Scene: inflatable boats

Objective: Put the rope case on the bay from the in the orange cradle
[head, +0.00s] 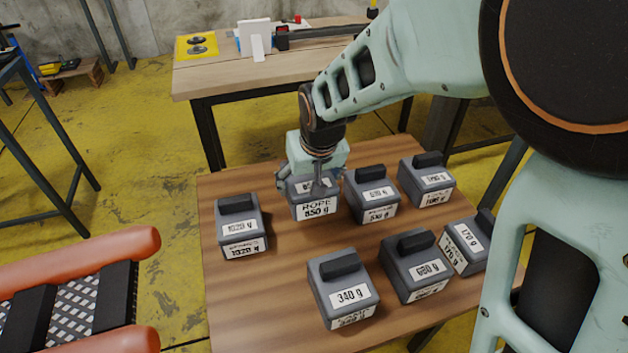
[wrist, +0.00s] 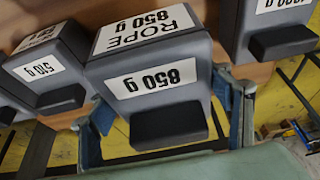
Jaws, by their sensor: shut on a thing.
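The rope case (head: 316,209) is a grey block with white labels reading ROPE and 850 g, near the back of the wooden table. My gripper (head: 315,180) reaches down over it and is shut on it, with a finger on either side. In the wrist view the rope case (wrist: 158,55) fills the middle, its dark handle toward my palm. I cannot tell whether it is clear of the table. An orange-red padded frame (head: 90,259) with dark mesh and black straps, likely the orange cradle, is at the lower left, partly cut off and empty where visible.
Similar grey cases stand around: a 1020 g case (head: 241,227) to the left, a 510 g case (head: 371,195) close on the right, and a 340 g case (head: 342,288) in front. The wooden table (head: 240,300) has bare space front left. A workbench (head: 215,80) stands behind.

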